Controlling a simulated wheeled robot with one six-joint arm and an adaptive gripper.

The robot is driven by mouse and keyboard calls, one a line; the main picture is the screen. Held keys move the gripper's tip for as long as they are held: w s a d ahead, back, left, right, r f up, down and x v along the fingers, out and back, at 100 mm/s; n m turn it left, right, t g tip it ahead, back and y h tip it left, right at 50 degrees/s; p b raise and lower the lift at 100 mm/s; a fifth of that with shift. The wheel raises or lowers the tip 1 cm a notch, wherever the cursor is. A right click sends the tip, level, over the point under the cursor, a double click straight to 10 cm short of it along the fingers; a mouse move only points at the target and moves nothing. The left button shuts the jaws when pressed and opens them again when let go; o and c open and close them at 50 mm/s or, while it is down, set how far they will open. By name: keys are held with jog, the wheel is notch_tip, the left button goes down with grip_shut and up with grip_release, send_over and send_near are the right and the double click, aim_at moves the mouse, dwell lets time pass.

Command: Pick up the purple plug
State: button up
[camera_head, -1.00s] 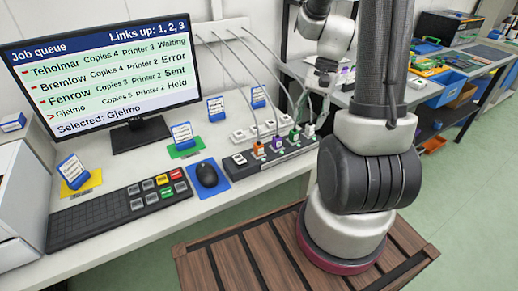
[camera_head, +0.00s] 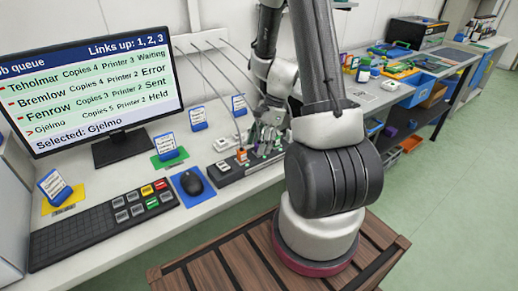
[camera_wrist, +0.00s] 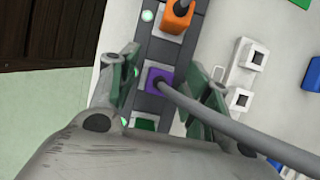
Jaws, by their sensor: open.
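The purple plug (camera_wrist: 156,80) sits on the dark socket strip (camera_wrist: 184,32), with a grey cable leading from it to the lower right in the wrist view. My gripper (camera_wrist: 163,74) is open, with one finger on each side of the plug and a visible gap on both sides. The plug is not held. In the head view my gripper (camera_head: 267,135) is down at the socket strip (camera_head: 225,174) and largely hides the plug there.
An orange plug (camera_wrist: 178,15) is close by on the strip. White sockets (camera_wrist: 248,60) lie to the right. Grey cables run up to the wall. A mouse (camera_head: 191,182), keyboard (camera_head: 98,222) and monitor (camera_head: 95,80) stand left of the strip.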

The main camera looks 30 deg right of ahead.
aim_at(259, 143)
jog(key=shift+f, duration=0.2)
jog(key=c, duration=1)
notch_tip(259, 143, up, 10)
jog(key=shift+r, duration=0.1)
